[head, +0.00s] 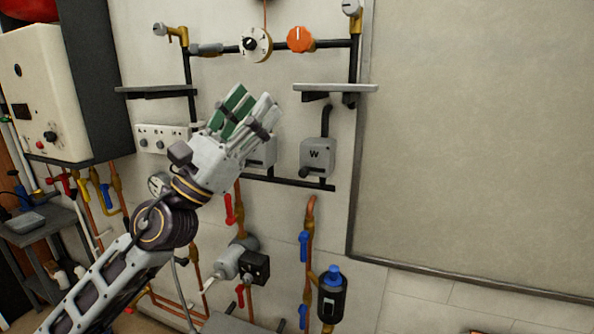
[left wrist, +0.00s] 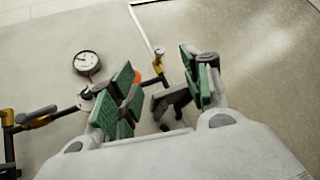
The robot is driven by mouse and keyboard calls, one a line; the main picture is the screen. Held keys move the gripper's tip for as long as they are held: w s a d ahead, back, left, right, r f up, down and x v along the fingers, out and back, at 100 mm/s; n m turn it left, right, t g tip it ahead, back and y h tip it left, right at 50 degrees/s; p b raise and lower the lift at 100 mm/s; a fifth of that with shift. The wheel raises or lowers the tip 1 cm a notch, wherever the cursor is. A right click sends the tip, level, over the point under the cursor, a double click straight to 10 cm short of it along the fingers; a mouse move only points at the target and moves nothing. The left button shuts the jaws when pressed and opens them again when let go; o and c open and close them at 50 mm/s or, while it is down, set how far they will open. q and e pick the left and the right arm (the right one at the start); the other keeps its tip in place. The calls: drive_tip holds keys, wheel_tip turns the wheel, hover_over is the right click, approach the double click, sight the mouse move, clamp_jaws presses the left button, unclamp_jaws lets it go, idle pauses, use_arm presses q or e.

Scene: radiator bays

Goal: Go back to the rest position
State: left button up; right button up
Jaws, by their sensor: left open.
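My left gripper (head: 246,112) is in the middle of the head view, raised in front of the wall pipework, with its fingers pointing up and to the right. Its green-padded fingers are apart and nothing shows between them. In the left wrist view the same gripper (left wrist: 160,88) is open, with the wall and part of a dark shelf bracket seen beyond the gap. It hides part of a grey box behind it in the head view. My right gripper is not in view.
An orange knob (head: 300,39) and a white dial (head: 256,44) sit on the upper pipe. Grey shelves (head: 335,88) jut from the wall near the gripper. A grey W box (head: 317,156) is to its right. A blue-capped black canister (head: 332,296) is below. The right wall panel is bare.

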use_arm(q)
drive_tip(key=w+a+f+n+t+y, duration=0.45)
drive_tip(key=f+n+y, duration=0.5)
drive_tip(key=n, duration=0.55)
drive_tip(key=w+a+f+n+t+y, duration=0.35)
drive_tip(key=a+f+n+y, duration=0.35)
drive_tip(key=n+y, duration=0.55)
drive_tip(key=s+a+f+n+g+y, duration=0.1)
drive_tip(key=a+f+n+g, duration=0.2)
drive_tip(key=f, duration=0.5)
drive_tip(key=s+f+n+g, duration=0.1)
drive_tip(key=f+n+g, duration=0.2)
drive_tip(key=f+n, duration=0.3)
drive_tip(key=a+f+n+g+y, duration=0.1)
drive_tip(key=a+f+n+g, duration=0.15)
drive_tip(key=f, duration=0.65)
drive_tip(key=s+d+f+n+g+h, duration=0.2)
drive_tip(key=s+f+n+g, duration=0.9)
drive_tip(key=s+f, duration=1.25)
wheel_tip(320, 180, down, 36)
drive_tip(key=s+m+g+b, duration=0.2)
drive_tip(key=s, duration=0.1)
drive_tip(key=s+a+f+b, duration=0.1)
drive_tip(key=s+a+f, duration=0.1)
drive_tip(key=s+f, duration=0.8)
drive_tip(key=s+a+f+g+b, duration=0.1)
drive_tip(key=s+a+f, duration=0.1)
drive_tip(key=s+f, duration=0.9)
drive_tip(key=shift+s+f, duration=0.25)
drive_tip(key=shift+s, duration=0.15)
